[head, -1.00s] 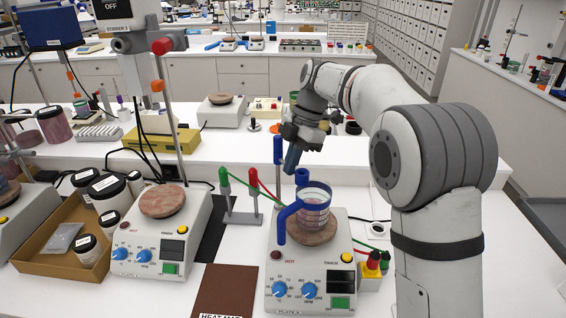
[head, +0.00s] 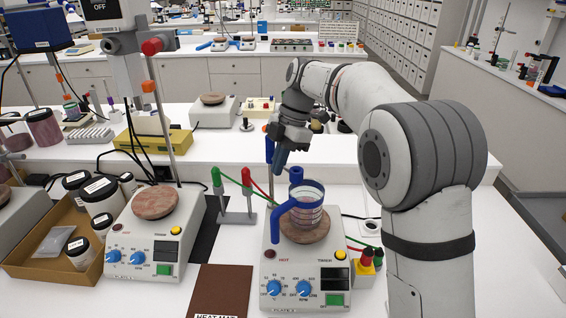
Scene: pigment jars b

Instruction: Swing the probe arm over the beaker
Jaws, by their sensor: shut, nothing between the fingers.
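A blue knob (head: 296,176) shows at the rim's back, and an upright blue post (head: 269,150) stands behind. My gripper (head: 281,160) is shut and empty, pointing down just right of the post and above and behind the beaker. I cannot tell whether it touches the post.
Green and red clips on a stand (head: 237,205) with cables are left of the beaker. A second hotplate (head: 143,251) and a tray of jars (head: 34,271) are further left. A brown heat mat (head: 221,291) lies in front.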

